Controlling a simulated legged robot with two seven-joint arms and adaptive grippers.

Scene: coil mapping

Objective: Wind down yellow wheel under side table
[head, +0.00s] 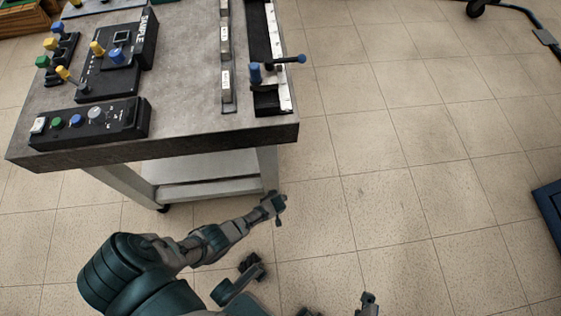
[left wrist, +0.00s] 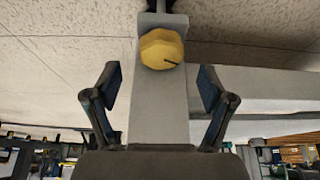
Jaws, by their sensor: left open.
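The yellow wheel (left wrist: 161,48) shows in the left wrist view, on a grey post (left wrist: 158,110), with a dark line across its face. It is hidden in the head view. The side table (head: 185,75) has a grey top and a pale frame beneath it. My left gripper (head: 276,207) is low beside the table's near right leg. In the left wrist view, my left gripper (left wrist: 160,86) is open and empty, its two fingers apart and the wheel ahead between them. What looks like my right gripper (head: 368,304) shows at the bottom edge, too small to read.
Black control boxes with coloured knobs (head: 90,123) stand on the table. A rail with a blue-handled lever (head: 276,68) runs along its right side. A pale lower shelf (head: 210,185) is under the top.

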